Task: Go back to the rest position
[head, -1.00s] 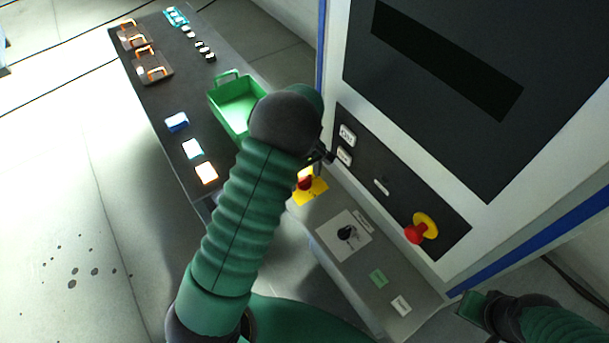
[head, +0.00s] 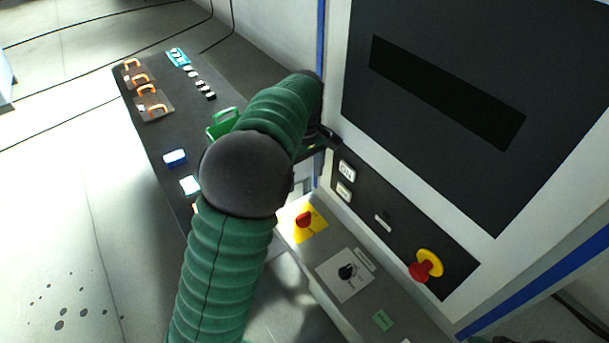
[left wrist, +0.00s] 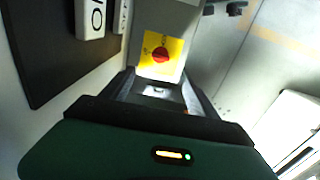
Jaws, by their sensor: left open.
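My left arm comes in from the bottom left in the head view and bends over the front of the machine panel. My left gripper (head: 322,140) shows as a dark, partly hidden shape beside the panel's left edge, next to the white buttons. In the left wrist view its two dark fingers (left wrist: 160,88) stand apart with nothing held between them. Beyond the fingers is the red knob (left wrist: 160,55) on a yellow plate; the gripper does not appear to touch it. My right gripper is out of view; only a sliver of green shows at the bottom right edge.
The panel carries white buttons (head: 345,180) and a red emergency stop (head: 426,266). Below, a ledge holds the red knob (head: 304,219) and a black dial (head: 347,271). A dark bench (head: 195,117) bears a green bin (head: 222,124), partly hidden by my arm, and small parts.

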